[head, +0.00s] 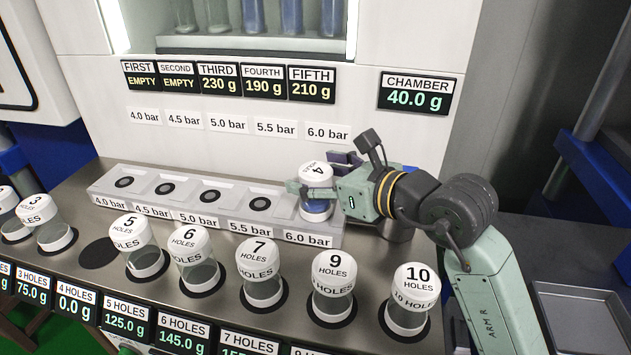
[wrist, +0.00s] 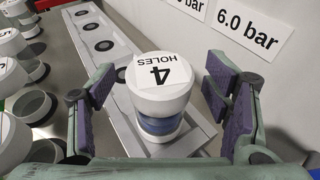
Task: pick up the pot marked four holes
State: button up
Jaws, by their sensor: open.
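The pot marked 4 holes (head: 316,190) stands upright on the 6.0 bar place of the grey rack, with a white lid and blue contents low in its clear body. It also shows in the wrist view (wrist: 160,90), its label upside down there. My gripper (head: 318,195) is around the pot from the right. In the wrist view my gripper (wrist: 165,110) has its two purple-padded fingers on either side of the pot, with a gap on each side. The gripper is open.
The rack (head: 215,222) has several empty places to the left, from 4.0 to 5.5 bar. A front row holds pots such as 5 (head: 140,245), 9 (head: 333,285) and 10 (head: 408,300). The dark spot above the 4 holes sign (head: 99,253) is empty.

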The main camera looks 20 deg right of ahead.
jog(key=shift+w+a+f, duration=0.15)
jog(key=shift+w+f, duration=0.05)
jog(key=shift+w, duration=0.15)
jog(key=shift+c, duration=0.2)
grip_shut()
dwell(0.5)
